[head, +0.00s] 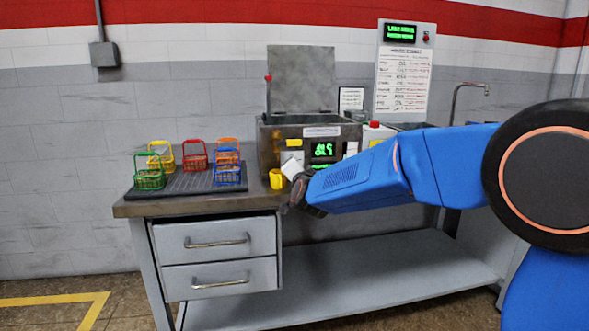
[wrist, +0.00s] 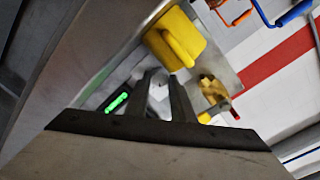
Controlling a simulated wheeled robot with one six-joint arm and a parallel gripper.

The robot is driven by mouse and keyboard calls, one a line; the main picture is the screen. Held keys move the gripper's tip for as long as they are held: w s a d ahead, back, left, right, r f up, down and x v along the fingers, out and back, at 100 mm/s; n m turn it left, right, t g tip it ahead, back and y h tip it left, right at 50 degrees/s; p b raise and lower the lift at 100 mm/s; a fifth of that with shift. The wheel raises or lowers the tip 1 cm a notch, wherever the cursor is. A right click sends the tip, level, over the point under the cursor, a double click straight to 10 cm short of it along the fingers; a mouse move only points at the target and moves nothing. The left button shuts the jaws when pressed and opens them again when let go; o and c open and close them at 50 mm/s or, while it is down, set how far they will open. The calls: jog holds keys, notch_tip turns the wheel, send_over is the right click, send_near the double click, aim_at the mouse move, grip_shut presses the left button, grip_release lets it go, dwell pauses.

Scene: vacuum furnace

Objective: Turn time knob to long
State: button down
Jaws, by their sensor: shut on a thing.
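The grey machine (head: 268,150) stands on the bench with its lid raised and a lit green display (head: 322,150) on its front. The display also shows in the wrist view (wrist: 117,102). My gripper (head: 296,187) is at the machine's lower front, below the display. In the wrist view its two dark fingers (wrist: 162,78) point at the front panel and are shut on the time knob, which they mostly hide. A yellow part (head: 277,179) sticks out just left of the gripper. A large yellow block with a ridge (wrist: 175,40) lies beyond the fingertips. The knob's setting cannot be read.
A dark mat (head: 190,187) holds several coloured wire baskets, including a green one (head: 149,178) and a blue one (head: 229,175), left of the machine. A sign board (head: 403,80) stands behind on the right. Drawers (head: 215,250) are below the bench.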

jog(key=m, duration=0.5)
jog(key=shift+m, duration=0.4)
dwell(0.4)
jog(key=c, duration=1.5)
grip_release()
jog(key=shift+d, duration=0.1)
jog(key=shift+s+d+r, duration=0.1)
jog(key=shift+s, duration=0.45)
jog(key=v, duration=1.6)
jog(key=shift+s+d, duration=0.1)
jog(key=shift+d, duration=0.15)
